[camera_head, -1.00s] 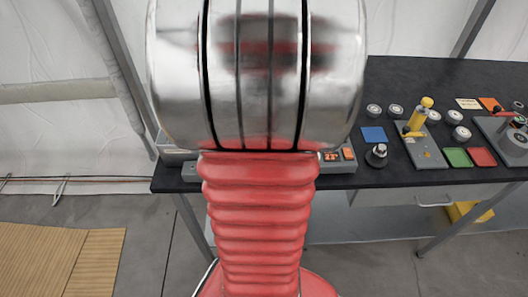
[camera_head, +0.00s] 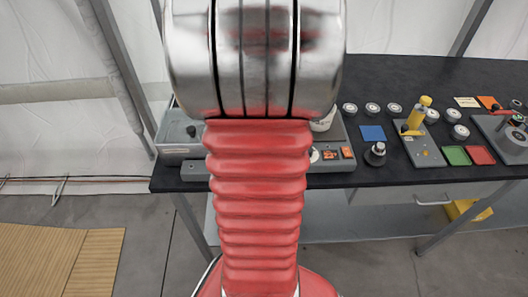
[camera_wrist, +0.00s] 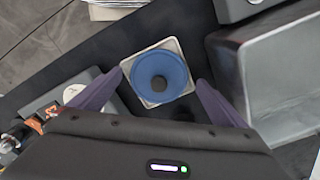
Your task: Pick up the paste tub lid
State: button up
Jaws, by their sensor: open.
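In the wrist view, a round blue piece with a dark round centre (camera_wrist: 158,78), which looks like the paste tub lid, sits on a pale square base (camera_wrist: 133,76). My gripper (camera_wrist: 160,76) is open, with one purple finger on each side of the blue piece. Nothing is held between the fingers. I cannot tell how far above it the fingertips are. In the head view my arm hides the gripper and the lid. A whitish rounded object (camera_head: 325,121) shows partly behind my arm there.
A grey open metal tray (camera_wrist: 285,75) lies close to the right finger. A control panel with orange buttons (camera_head: 333,154) stands near the left finger. On the dark table (camera_head: 400,75) to the right are a blue square (camera_head: 373,133), a yellow-handled lever (camera_head: 415,115) and several round knobs.

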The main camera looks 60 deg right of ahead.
jog(key=shift+c, duration=0.7)
jog(key=c, duration=1)
jog(key=shift+r, duration=0.1)
notch_tip(320, 180, up, 10)
jog(key=shift+f, duration=0.1)
jog(key=shift+s, duration=0.15)
dwell(0.3)
